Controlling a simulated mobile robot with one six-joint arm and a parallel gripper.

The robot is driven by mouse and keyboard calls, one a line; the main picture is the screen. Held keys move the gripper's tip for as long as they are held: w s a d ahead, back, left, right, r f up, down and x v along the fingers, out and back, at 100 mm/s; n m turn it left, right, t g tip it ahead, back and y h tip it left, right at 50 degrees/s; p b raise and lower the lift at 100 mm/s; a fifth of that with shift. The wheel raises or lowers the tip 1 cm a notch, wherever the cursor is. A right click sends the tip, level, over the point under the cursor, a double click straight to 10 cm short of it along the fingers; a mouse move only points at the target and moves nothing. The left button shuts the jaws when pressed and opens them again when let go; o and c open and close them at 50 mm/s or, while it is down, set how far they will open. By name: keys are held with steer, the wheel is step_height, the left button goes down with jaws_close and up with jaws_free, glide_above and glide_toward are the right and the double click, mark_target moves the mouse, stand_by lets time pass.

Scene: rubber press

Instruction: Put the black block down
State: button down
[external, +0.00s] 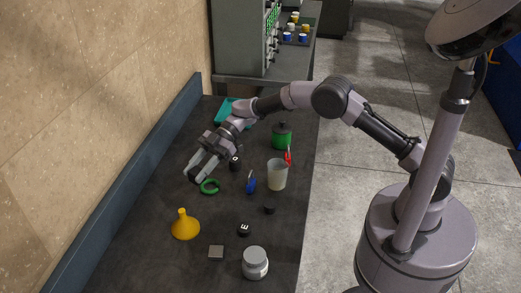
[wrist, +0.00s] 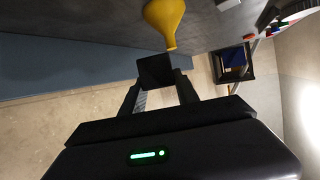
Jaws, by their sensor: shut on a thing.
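My gripper (external: 200,168) is above the left part of the dark bench, near the wall. In the wrist view my gripper (wrist: 157,82) is shut on a black block (wrist: 155,69) held between its fingertips. The block is dark and square-faced there. In the external view I cannot make out the held block against the gripper and the dark bench. The gap under it is hard to judge, but the gripper looks raised above the surface.
A green ring (external: 210,187) lies just below the gripper in the picture. A black lettered block (external: 235,163), a blue item (external: 251,182), a beaker (external: 277,175), a green canister (external: 281,136), a yellow funnel (external: 185,226) and a jar (external: 255,263) stand around. Bare bench lies at lower left.

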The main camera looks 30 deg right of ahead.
mark_target(200, 212)
steer(key=shift+n+g, duration=0.5)
steer(key=f+b, duration=0.1)
steer(key=f, duration=0.2)
steer(key=s+a+f+b, duration=0.1)
steer(key=f+b, duration=0.1)
steer(key=f, duration=0.2)
steer(key=s+a+f+b, duration=0.1)
steer(key=f+b, duration=0.1)
steer(key=f, duration=0.2)
steer(key=shift+f, duration=0.2)
steer(key=shift+r, duration=0.2)
steer(key=c, duration=0.9)
jaws_free()
steer(key=shift+f, duration=0.15)
